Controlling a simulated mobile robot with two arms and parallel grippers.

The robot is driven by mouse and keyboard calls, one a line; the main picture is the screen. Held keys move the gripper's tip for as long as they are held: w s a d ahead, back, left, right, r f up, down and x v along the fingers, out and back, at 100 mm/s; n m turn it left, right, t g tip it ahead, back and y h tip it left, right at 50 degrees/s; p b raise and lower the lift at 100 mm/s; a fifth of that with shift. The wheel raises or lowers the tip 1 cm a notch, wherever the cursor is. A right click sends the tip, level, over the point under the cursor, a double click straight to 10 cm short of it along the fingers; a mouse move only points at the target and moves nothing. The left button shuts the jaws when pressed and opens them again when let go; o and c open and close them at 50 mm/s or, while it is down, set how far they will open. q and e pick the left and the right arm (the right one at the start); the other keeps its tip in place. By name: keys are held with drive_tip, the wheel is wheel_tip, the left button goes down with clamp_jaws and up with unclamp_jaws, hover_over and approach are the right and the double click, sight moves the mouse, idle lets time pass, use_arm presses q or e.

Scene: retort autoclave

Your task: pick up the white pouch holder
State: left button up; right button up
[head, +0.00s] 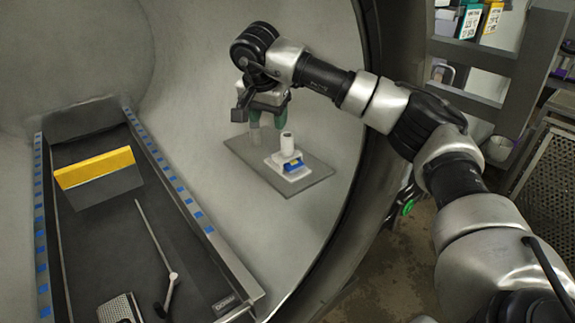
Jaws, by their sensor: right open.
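The white pouch holder (287,164) stands upright on a grey plate (246,156) inside the chamber. The gap between fingers and post is hard to judge in depth. My left gripper is not in view.
A dark tray (75,237) with blue-marked rails lies left of the plate, holding a yellow-topped block (95,170) and a thin metal rod (155,238). The curved chamber wall and its dark rim (372,150) surround the plate. Shelves (475,52) stand outside at right.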

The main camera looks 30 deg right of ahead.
sight(288, 153)
drive_tip(key=shift+h, duration=0.7)
drive_tip(key=d+f, duration=0.1)
drive_tip(key=d, duration=0.1)
drive_tip(key=d+f, duration=0.1)
drive_tip(key=d, duration=0.1)
drive_tip(key=shift+w+f+b, duration=0.1)
drive_tip(key=shift+f+b, duration=0.2)
drive_tip(key=shift+b, duration=0.1)
drive_tip(key=shift+s+a+b+x, duration=0.1)
drive_tip(key=shift+s+b+x, duration=0.05)
drive_tip(key=shift+x, duration=0.85)
drive_tip(key=shift+s+a+b+x, duration=0.1)
drive_tip(key=shift+s+b+x, duration=0.05)
drive_tip(key=shift+x, duration=0.85)
drive_tip(key=shift+s+b+x, duration=0.15)
drive_tip(key=shift+x, duration=0.8)
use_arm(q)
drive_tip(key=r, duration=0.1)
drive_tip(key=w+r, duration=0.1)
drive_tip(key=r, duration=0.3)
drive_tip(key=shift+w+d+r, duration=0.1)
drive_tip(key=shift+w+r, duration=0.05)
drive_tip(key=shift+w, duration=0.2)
use_arm(e)
drive_tip(key=shift+f, duration=0.1)
clamp_jaws()
